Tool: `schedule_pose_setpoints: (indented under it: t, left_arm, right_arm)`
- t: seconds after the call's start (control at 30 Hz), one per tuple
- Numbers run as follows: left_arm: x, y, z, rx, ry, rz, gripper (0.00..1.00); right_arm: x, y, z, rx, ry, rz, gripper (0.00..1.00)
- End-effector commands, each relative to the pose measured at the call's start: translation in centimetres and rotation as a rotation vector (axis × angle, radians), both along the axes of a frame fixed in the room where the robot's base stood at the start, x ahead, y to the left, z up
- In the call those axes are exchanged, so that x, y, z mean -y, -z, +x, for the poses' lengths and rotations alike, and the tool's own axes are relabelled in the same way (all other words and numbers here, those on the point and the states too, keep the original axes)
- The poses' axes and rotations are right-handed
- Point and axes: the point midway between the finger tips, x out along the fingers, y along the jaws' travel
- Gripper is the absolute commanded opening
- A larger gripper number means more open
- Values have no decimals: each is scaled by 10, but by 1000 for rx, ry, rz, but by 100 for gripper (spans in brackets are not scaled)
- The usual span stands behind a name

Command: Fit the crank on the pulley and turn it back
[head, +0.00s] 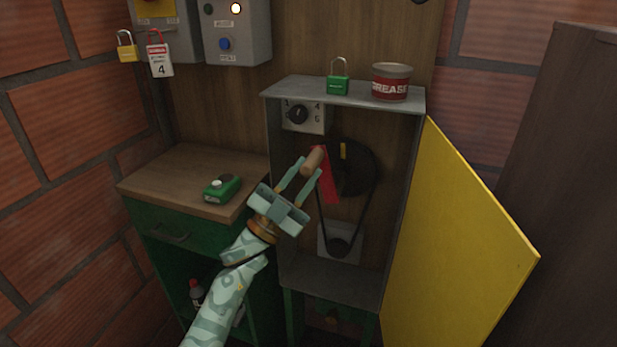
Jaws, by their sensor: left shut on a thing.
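My left gripper (307,171) reaches in from the lower left and is shut on the wooden handle of the crank (315,160). The crank's red arm hangs below the handle, in front of the left side of the pulley. The large black pulley (358,172) is inside the open grey cabinet and has a yellow mark near its top. A belt runs from it down to a small lower pulley (340,245). I cannot tell whether the crank is seated on the pulley; its hub is hidden or unclear. My right gripper is not in view.
The yellow door (460,230) stands open at right. A dial (298,114) is at the cabinet's upper left. A green padlock (338,84) and a grease tin (392,82) stand on top. A green box with a button (222,188) sits on the wooden bench top (165,178).

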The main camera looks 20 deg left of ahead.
Motion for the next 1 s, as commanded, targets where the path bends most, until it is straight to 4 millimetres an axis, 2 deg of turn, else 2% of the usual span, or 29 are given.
schedule_pose_setpoints:
  t: [0.53, 0.8, 1.0]
  left_arm:
    - [-5, 2, 0, -1, -1, -51, 0]
    - [-17, 9, 1, -5, 0, -192, 0]
    - [-18, 8, 1, -5, -2, -205, 0]
  right_arm:
    - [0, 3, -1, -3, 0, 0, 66]
    - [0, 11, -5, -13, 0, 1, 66]
    - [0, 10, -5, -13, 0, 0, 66]
